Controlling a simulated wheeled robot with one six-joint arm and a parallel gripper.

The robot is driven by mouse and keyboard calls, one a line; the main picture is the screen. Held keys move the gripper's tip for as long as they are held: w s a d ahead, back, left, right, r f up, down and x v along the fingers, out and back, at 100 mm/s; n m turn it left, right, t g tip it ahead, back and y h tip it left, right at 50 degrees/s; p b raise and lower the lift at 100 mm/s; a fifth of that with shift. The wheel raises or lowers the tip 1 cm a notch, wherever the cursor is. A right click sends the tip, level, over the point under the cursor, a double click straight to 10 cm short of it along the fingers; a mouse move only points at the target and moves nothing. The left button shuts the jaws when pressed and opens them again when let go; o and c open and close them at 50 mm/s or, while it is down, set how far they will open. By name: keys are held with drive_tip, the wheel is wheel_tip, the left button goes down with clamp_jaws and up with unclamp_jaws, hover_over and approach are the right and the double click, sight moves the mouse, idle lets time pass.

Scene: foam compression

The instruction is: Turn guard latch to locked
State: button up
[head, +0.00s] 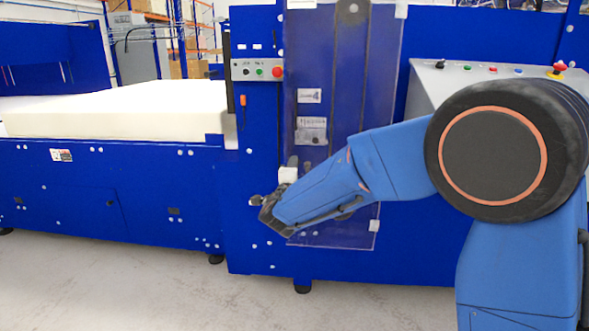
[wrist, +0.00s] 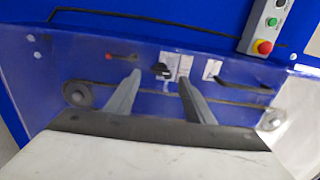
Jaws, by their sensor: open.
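A clear guard panel (head: 335,60) covers part of the blue machine's front. In the wrist view a small black rotary knob (wrist: 161,71), which may be the guard latch, sits on the blue panel beside white labels. My gripper (wrist: 159,79) is open and empty, its two grey fingers spread with the knob between their tips in the picture; contact cannot be told. In the head view my gripper (head: 267,211) is low at the guard's left edge, and hides the knob or latch there. The knob's locked or unlocked position cannot be read.
A button box (wrist: 265,28) with a red button is at the upper right of the wrist view. A foam block (head: 120,106) lies on the machine's left bed. The floor (head: 130,280) in front is clear.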

drive_tip(key=s, duration=1.3)
drive_tip(key=shift+s+a, duration=0.2)
drive_tip(key=shift+s, duration=0.05)
drive_tip(key=s+d+m+g+h, duration=0.2)
drive_tip(key=d+m+g+h, duration=0.15)
drive_tip(key=d+m, duration=0.75)
drive_tip(key=s+d+m+g+h, duration=0.35)
drive_tip(key=d+m, duration=0.35)
drive_tip(key=d, duration=0.9)
drive_tip(key=s+d+f+m+g, duration=0.4)
drive_tip(key=s+d+f+m, duration=0.1)
drive_tip(key=s+d+m, duration=0.6)
drive_tip(key=s+f+m+g+y, duration=0.1)
drive_tip(key=s+f+m+y, duration=0.1)
drive_tip(key=s+m, duration=0.7)
drive_tip(key=s+a+f+m+g+y, duration=0.1)
drive_tip(key=s+m+y, duration=0.4)
drive_tip(key=m, duration=1)
drive_tip(key=shift+s+a+f+m+y, duration=0.35)
drive_tip(key=shift+s+f, duration=0.5)
drive_tip(key=shift+s, duration=1.05)
